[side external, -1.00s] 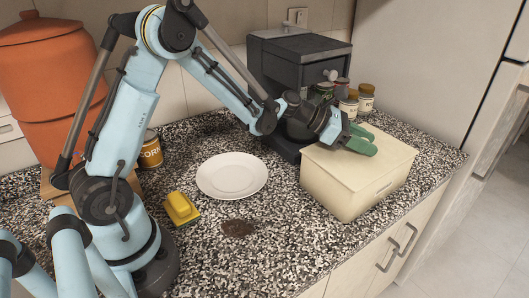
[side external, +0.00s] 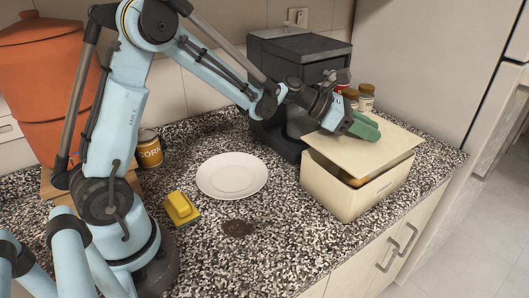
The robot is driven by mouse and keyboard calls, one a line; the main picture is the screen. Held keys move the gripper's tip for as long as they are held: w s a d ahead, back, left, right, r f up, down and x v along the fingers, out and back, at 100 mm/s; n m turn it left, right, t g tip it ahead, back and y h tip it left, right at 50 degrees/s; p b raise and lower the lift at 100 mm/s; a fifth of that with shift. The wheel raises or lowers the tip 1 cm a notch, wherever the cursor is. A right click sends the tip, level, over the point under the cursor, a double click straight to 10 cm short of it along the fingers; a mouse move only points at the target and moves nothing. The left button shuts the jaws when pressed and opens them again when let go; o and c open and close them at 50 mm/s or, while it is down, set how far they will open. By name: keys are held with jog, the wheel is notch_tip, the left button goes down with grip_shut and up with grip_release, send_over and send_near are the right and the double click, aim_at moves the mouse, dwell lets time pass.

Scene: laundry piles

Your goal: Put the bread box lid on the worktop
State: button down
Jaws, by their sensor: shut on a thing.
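The bread box (side external: 342,198) is a cream box at the right end of the worktop (side external: 285,245). Its flat cream lid (side external: 375,150) is raised above the box and tilted, with a gap at the front. Something orange-brown (side external: 358,181) shows inside through the gap. The exact grip point is hidden behind the fingers.
A white plate (side external: 232,176), a yellow sponge-like item (side external: 181,208) and a dark stain (side external: 237,228) are on the worktop left of the box. A dark coffee-machine-like appliance (side external: 300,62) and jars (side external: 366,96) stand behind.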

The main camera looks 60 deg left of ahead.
jog(key=s+d+r, duration=0.7)
jog(key=d, duration=0.2)
jog(key=s+a+r+n+t+y, duration=0.3)
jog(key=s+a+r+n+y, duration=0.2)
jog(key=s+a+r, duration=0.2)
jog(key=shift+s+a+r+n+y, duration=0.25)
jog(key=shift+a+r+n+y, duration=0.05)
jog(key=shift+a+r, duration=0.45)
jog(key=shift+w+f, duration=0.1)
jog(key=w+d+f+m+g+h, duration=0.3)
jog(key=w+d+f+m+h, duration=0.2)
jog(key=w+d+f, duration=0.2)
jog(key=shift+d+f+m+h, duration=0.3)
jog(key=shift+d+f, duration=0.15)
jog(key=shift+d, duration=0.4)
jog(key=shift+w, duration=0.1)
jog(key=w+a+f, duration=0.2)
jog(key=a, duration=0.1)
jog(key=w+a+f, duration=0.2)
jog(key=a, duration=0.1)
jog(key=w+a+f, duration=0.2)
jog(key=w+a, duration=0.1)
jog(key=shift+f, duration=0.4)
jog(key=shift+a+f, duration=0.1)
jog(key=shift+f, duration=1.8)
